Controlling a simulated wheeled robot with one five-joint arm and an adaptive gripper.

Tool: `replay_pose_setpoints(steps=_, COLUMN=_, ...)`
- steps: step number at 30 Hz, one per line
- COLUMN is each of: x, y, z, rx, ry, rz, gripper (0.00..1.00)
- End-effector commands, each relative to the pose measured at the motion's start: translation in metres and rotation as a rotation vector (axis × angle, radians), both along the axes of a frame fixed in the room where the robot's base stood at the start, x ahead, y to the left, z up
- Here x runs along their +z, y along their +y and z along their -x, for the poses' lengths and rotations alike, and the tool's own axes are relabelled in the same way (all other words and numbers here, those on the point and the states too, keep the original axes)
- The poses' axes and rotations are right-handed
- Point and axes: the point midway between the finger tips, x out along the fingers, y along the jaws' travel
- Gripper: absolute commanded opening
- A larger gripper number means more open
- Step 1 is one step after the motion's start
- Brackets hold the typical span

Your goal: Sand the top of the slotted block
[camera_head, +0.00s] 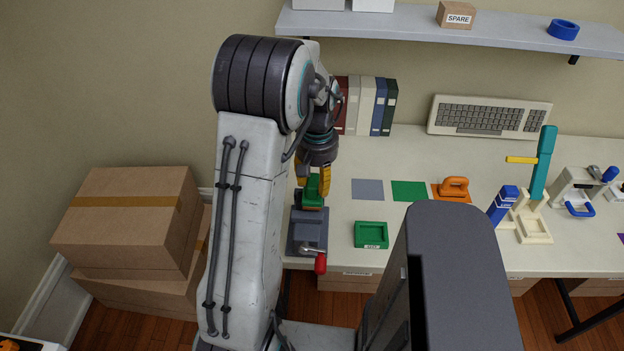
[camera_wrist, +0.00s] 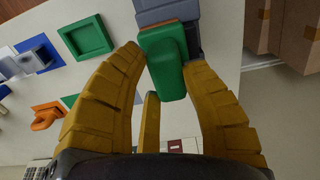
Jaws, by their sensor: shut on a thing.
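My gripper (camera_head: 313,183) has its yellow fingers around a green block-shaped tool (camera_head: 312,190), which also shows between the fingertips in the wrist view (camera_wrist: 169,72). The tool is over the back part of a grey vise (camera_head: 308,234) with a red-handled crank (camera_head: 320,263). A thin brown-orange layer shows at the tool's lower edge; I cannot tell whether it belongs to the tool or to a piece under it. The slotted block is not clearly seen; the tool, fingers and vise may hide it. Contact below the tool cannot be made out.
A green tray (camera_head: 371,236) stands right of the vise. Grey (camera_head: 367,189) and green (camera_head: 409,190) mats lie bare behind it. An orange tool (camera_head: 454,187), a teal-armed cream stand (camera_head: 533,228) and a keyboard (camera_head: 490,115) are farther right. Binders (camera_head: 365,105) stand behind my gripper.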

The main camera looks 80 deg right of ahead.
Motion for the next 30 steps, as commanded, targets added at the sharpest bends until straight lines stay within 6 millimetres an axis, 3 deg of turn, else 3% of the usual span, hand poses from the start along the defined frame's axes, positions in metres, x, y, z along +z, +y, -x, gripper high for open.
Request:
replay_pose_setpoints(steps=8, x=-0.002, y=0.001, z=-0.001, rx=0.0, ry=-0.001, rz=-0.005, gripper=0.04)
replay_pose_setpoints(steps=21, x=0.0, y=0.003, z=-0.024, rx=0.001, ry=-0.001, rz=-0.006, gripper=0.04)
replay_pose_setpoints(steps=30, x=0.0, y=0.003, z=-0.024, rx=0.0, ry=-0.001, rz=-0.004, gripper=0.04)
